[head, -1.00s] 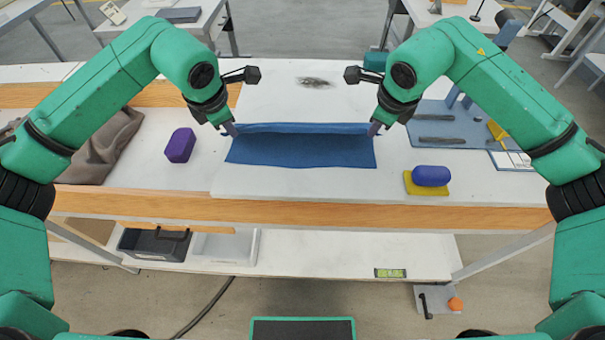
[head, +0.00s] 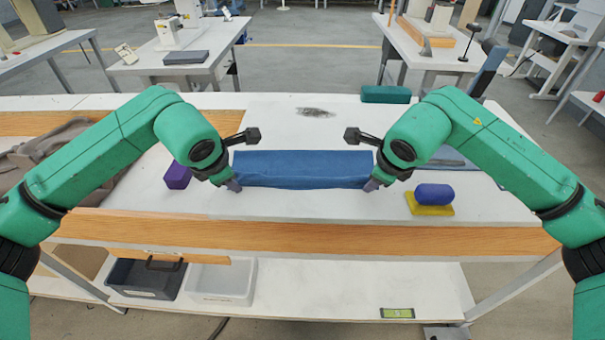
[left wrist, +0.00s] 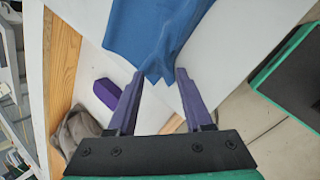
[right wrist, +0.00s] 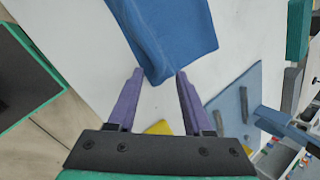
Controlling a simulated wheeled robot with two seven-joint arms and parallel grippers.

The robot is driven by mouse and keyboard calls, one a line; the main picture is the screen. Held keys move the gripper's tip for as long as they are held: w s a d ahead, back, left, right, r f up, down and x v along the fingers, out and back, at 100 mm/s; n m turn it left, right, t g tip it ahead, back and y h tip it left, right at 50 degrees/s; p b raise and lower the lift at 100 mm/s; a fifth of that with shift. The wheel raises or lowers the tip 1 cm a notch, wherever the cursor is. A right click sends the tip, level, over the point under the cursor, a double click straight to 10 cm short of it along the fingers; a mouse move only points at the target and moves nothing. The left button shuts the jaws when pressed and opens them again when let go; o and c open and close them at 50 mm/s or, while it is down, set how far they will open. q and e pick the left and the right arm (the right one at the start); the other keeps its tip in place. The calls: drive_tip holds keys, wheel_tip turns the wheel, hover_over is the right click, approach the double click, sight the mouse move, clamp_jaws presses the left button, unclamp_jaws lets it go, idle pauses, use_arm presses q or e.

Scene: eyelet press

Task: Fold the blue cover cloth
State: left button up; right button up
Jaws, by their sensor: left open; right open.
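The blue cover cloth (head: 303,166) lies on the white table top as a wide, low strip, with a folded layer along its near side. My left gripper (head: 235,187) is at its near left corner, and my right gripper (head: 371,186) at its near right corner. In the left wrist view the cloth corner (left wrist: 155,62) reaches between the tips of the open purple fingers (left wrist: 158,78). In the right wrist view the other corner (right wrist: 160,70) lies at the tips of the open fingers (right wrist: 158,76). Neither gripper is closed on the cloth.
A purple block (head: 177,176) stands just left of my left gripper. A blue rounded object (head: 434,193) rests on a yellow pad (head: 430,209) at right. A crumpled brown cloth (head: 45,155) lies far left. The table behind the cloth is mostly clear.

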use_arm(q)
drive_tip(key=shift+d, duration=0.1)
drive_tip(key=shift+s+r, duration=0.1)
drive_tip(key=shift+r, duration=0.2)
use_arm(e)
drive_tip(key=shift+s+a+r, duration=0.1)
drive_tip(key=shift+r, duration=0.2)
use_arm(q)
drive_tip(key=s+v, duration=0.1)
drive_tip(key=v, duration=0.9)
drive_tip(key=shift+f, duration=0.2)
use_arm(e)
drive_tip(key=s+v, duration=0.1)
drive_tip(key=v, duration=0.9)
drive_tip(key=shift+f, duration=0.2)
